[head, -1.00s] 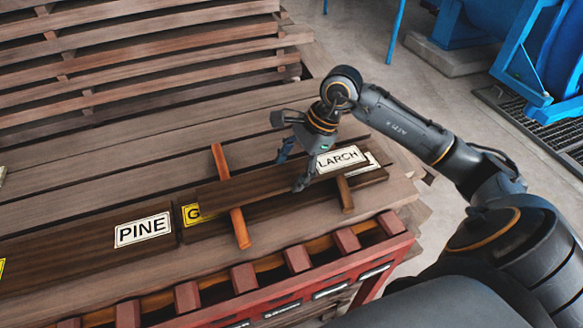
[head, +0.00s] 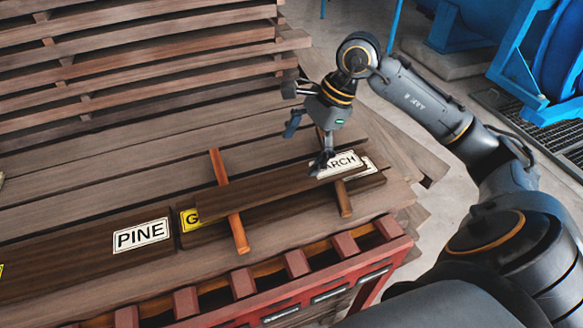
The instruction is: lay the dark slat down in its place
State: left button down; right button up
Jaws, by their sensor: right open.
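The dark slat (head: 262,193) with a white LARCH label lies across two thin cross strips, an orange-brown one (head: 230,203) on the left and a brown one (head: 344,198) on the right. Under it is another dark board (head: 276,212) with a yellow label starting with G, mostly covered. My right gripper (head: 308,148) is open above the slat's right part, and one finger overlaps the LARCH label in the picture. I cannot tell whether that finger touches the slat. My left gripper is not in view.
A dark board labelled PINE (head: 142,235) lies at the left. A red slotted rack (head: 295,266) runs along the front. Stacked planks (head: 140,60) rise at the back left. Blue machinery (head: 530,50) stands on the floor at the right.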

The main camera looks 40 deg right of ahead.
jog(key=v, duration=0.5)
jog(key=shift+d+r+b, duration=0.15)
jog(key=shift+r+b, duration=0.15)
jog(key=shift+r, duration=0.1)
